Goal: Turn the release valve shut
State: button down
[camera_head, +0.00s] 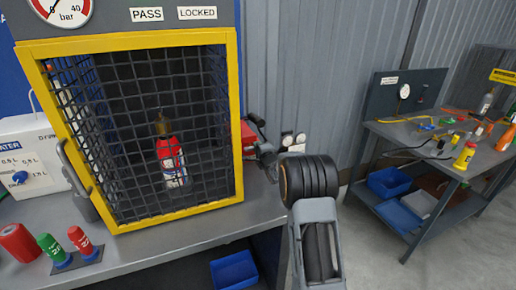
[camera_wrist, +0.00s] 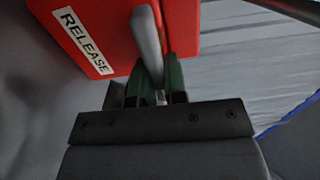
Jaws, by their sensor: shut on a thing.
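The release valve is a red box (camera_wrist: 105,25) with a white RELEASE label (camera_wrist: 82,40) and a grey lever handle (camera_wrist: 147,40). In the wrist view, my gripper (camera_wrist: 153,80) has its two green fingers on either side of the handle's lower end, shut on it. In the head view, part of the red box (camera_head: 248,136) shows just right of the yellow-framed cage. My gripper (camera_head: 262,148) is beside it there, small and partly hidden by its own body, and the handle is hard to make out.
A second bench (camera_head: 425,135) with tools stands at right, with floor between.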

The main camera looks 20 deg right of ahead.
jog(key=c, duration=1.2)
grip_release()
jog(key=shift+o, duration=0.2)
jog(key=s+b, duration=0.1)
jog(key=s, duration=1.2)
jog(key=shift+s, duration=0.4)
